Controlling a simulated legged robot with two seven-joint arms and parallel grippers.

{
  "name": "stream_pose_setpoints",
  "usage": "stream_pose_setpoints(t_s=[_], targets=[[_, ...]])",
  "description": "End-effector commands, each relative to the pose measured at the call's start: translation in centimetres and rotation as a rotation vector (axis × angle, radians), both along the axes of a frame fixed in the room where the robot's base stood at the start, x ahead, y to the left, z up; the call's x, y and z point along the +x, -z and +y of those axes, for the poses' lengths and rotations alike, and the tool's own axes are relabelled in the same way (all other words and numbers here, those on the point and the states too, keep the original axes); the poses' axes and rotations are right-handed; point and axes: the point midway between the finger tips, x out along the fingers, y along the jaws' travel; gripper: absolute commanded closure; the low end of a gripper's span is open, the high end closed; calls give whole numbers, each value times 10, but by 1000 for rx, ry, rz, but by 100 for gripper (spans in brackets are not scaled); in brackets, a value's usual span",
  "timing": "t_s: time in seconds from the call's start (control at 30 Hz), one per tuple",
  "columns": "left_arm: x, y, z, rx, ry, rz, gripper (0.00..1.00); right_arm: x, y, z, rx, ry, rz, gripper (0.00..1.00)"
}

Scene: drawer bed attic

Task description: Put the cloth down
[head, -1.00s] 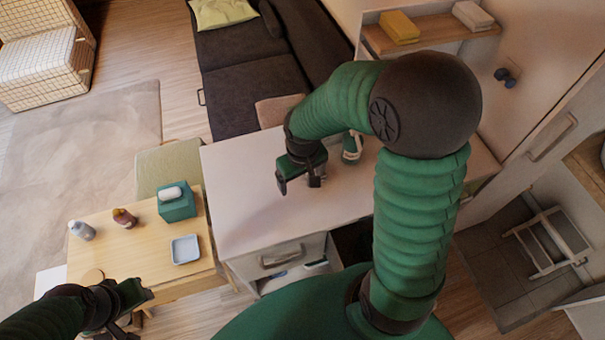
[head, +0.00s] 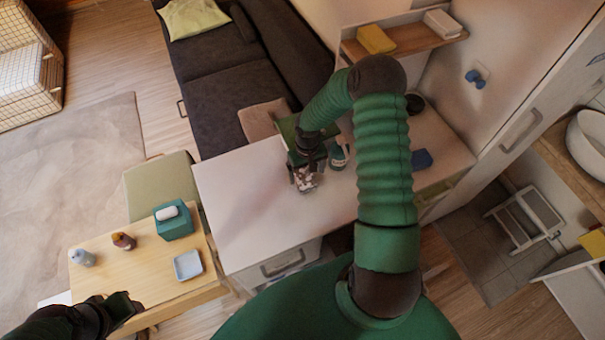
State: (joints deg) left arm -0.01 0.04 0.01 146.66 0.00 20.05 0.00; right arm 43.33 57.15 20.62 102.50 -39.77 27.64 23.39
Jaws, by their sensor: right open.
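A small crumpled white-and-dark patterned piece, likely the cloth (head: 306,180), is on the white desk top (head: 238,200), directly below my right gripper (head: 305,170). The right gripper points down with its jaws open around or just above this piece; contact is too small to tell. A green-and-white bottle (head: 338,154) stands just right of that gripper. My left gripper (head: 122,309) is at the lower left, beside the wooden side table, with no object visible in it. Its jaw gap does not show clearly.
The wooden side table (head: 140,268) holds a teal tissue box (head: 174,223), a pale blue tray (head: 187,265) and two small bottles. A dark blue item (head: 422,159) lies on the desk's right part. The desk's left part is clear.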

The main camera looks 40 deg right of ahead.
Motion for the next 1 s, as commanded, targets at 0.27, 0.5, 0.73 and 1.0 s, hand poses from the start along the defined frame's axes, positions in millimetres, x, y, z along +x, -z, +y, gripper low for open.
stream_pose_setpoints(t_s=[0.27, 0.5, 0.73, 1.0], targets=[[0, -18, 0, 0, -1, 0, 64, 3, 41, 1, 4, 0, 2, 13], [0, -17, 0, 0, 0, 0, 64, 4, 44, 0, 2, 0, 0, 17], [0, -17, 0, 0, 0, 0, 64, 3, 43, 1, 1, 0, 1, 47], [0, -17, 0, 0, 0, 0, 64, 4, 43, 1, 2, 0, 2, 82]])
